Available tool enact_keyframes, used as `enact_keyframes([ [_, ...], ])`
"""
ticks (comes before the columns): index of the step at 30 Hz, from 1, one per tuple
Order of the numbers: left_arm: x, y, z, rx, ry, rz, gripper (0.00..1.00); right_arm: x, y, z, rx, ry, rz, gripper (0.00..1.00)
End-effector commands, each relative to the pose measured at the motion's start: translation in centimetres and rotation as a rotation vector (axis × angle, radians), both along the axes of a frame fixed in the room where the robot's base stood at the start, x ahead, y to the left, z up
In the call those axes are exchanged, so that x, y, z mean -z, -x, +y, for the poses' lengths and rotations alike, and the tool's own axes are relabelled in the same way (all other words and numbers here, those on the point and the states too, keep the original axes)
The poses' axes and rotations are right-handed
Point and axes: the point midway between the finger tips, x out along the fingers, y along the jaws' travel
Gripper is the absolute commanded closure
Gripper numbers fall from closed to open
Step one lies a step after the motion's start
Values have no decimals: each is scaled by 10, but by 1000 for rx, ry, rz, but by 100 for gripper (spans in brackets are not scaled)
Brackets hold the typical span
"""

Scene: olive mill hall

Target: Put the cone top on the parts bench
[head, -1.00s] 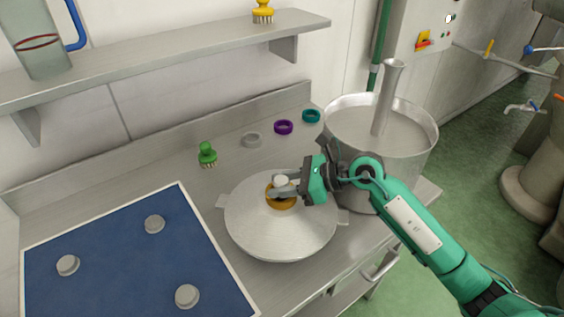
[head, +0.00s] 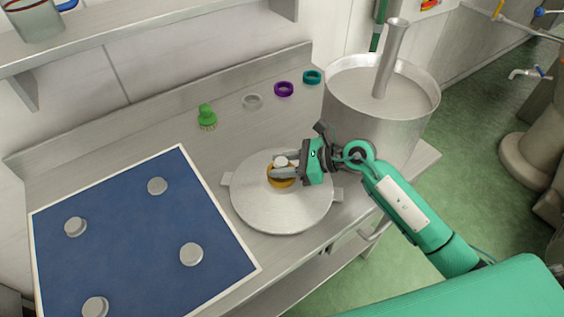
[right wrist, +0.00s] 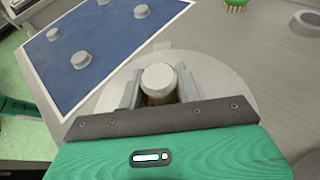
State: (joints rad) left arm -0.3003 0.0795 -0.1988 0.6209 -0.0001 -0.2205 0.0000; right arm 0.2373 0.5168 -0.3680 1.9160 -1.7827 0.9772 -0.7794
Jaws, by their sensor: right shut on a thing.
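The cone top is a wide, shallow grey metal cone (head: 283,215) with side tabs, a brass-coloured collar and a pale knob on top. It is roughly level over the bare steel of the parts bench (head: 150,135), between the blue mat and the steel vat. I cannot tell whether its rim touches the bench or hangs just above it. My right gripper (head: 281,169) is shut on the knob, coming in from the right. In the right wrist view the knob (right wrist: 159,79) sits between the two fingers, with the cone below. My left gripper is not in view.
A blue mat (head: 130,225) with several grey discs lies at the left. A green brush (head: 207,118) and grey, purple (head: 284,89) and teal rings stand along the back. The steel vat (head: 375,125) is close at the right. A shelf (head: 130,40) overhangs the back.

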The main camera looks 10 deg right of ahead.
Motion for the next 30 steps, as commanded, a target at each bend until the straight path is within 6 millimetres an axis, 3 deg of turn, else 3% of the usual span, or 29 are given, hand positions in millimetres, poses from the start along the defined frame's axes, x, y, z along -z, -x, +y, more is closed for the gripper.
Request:
enact_keyframes([
  [2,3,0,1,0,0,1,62,0,-1,0,1,-3,-5,100],
  [3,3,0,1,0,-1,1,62,2,0,0,0,0,0,62],
  [6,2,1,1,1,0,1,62,2,0,0,0,0,0,44],
  [18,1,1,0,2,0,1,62,-1,1,-2,1,1,-1,44],
  [27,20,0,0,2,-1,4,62,-16,18,-44,0,6,-1,44],
  [30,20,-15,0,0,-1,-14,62,-23,25,-61,1,5,-2,44],
])
